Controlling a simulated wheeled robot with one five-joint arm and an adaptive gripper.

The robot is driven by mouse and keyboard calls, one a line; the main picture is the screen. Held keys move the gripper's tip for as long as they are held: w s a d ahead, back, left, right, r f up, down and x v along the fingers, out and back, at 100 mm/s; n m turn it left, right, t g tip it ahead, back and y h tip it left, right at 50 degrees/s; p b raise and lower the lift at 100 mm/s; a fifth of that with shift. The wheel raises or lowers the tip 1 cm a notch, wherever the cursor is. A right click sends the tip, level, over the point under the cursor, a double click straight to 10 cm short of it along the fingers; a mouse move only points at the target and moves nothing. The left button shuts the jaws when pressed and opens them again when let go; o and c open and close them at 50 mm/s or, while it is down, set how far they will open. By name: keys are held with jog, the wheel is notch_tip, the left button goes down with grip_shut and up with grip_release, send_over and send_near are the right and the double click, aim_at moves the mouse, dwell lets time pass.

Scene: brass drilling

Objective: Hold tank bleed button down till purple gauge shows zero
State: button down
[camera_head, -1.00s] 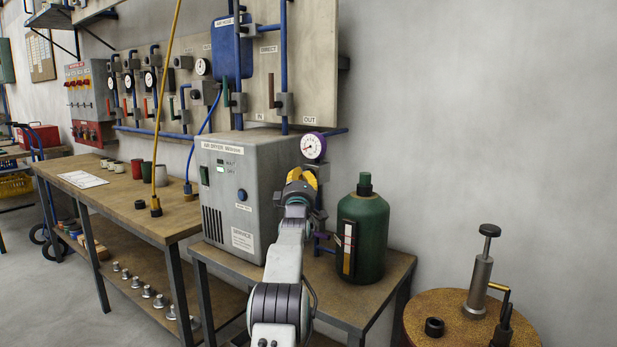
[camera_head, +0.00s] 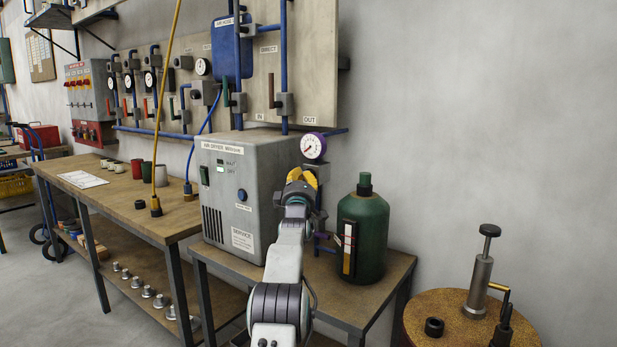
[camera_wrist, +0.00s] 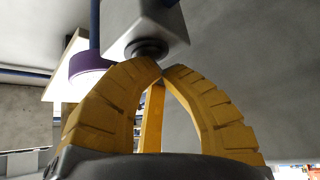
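The purple gauge (camera_head: 313,146) stands on the pipework right of the air dryer. Its red needle points to the lower left; the numbers are too small to read. The gauge's purple rim also shows in the wrist view (camera_wrist: 88,66). A round black button (camera_wrist: 148,50) sits on the end of a grey block (camera_wrist: 145,22) in the wrist view. My gripper (camera_head: 302,176) is just below the gauge. In the wrist view its yellow fingers (camera_wrist: 161,72) meet at the tips, empty, right at the button. I cannot tell how far the button is pressed.
The air dryer (camera_head: 240,180) stands close on the left. A green tank (camera_head: 363,235) stands close on the right on the same table (camera_head: 335,290). A round brown drum top (camera_head: 455,310) holds a small pump at the right. The wall area at the upper right is bare.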

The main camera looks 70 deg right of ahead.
jog(key=shift+a+f+b, duration=0.15)
jog(key=shift+a+b, duration=0.15)
jog(key=shift+b, duration=0.45)
jog(key=shift+w+a+b, duration=0.1)
jog(key=shift+a+b, duration=0.3)
jog(key=shift+b, duration=0.25)
jog(key=shift+a, duration=0.15)
dwell(0.4)
